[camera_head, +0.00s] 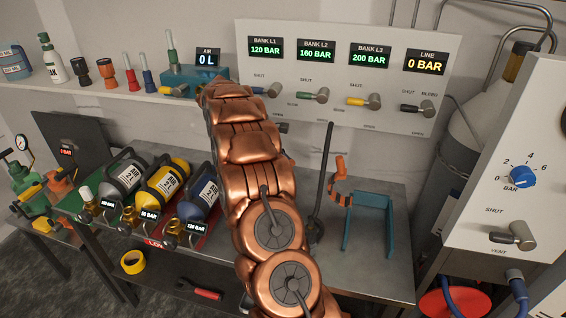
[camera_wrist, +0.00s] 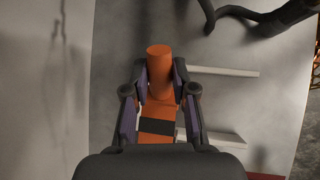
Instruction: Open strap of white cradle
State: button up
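In the wrist view, an orange round strap handle (camera_wrist: 160,62) stands between the two fingers of my gripper (camera_wrist: 161,82). The fingers are drawn in and lie against both sides of the handle. Below the handle, an orange strap (camera_wrist: 155,112) with a black band (camera_wrist: 157,127) runs between the fingers. Two white bars of a cradle (camera_wrist: 225,72) reach out to the right of the strap. The strap's far end and most of this cradle are hidden. In the head view, my arm hides the gripper and the white cradle.
A blue cradle (camera_head: 389,235) with an orange and black strap (camera_head: 341,187) stands on the bench, right of my arm. Several bottles, among them a yellow one (camera_head: 164,184), lie to the left. A valve panel (camera_head: 340,115) rises behind. A dark bent pipe (camera_wrist: 270,20) crosses the wrist view's top right.

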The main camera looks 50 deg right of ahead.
jog(key=o, duration=0.5)
jog(key=shift+c, duration=0.2)
jog(key=shift+r, duration=0.1)
jog(key=v, duration=1.2)
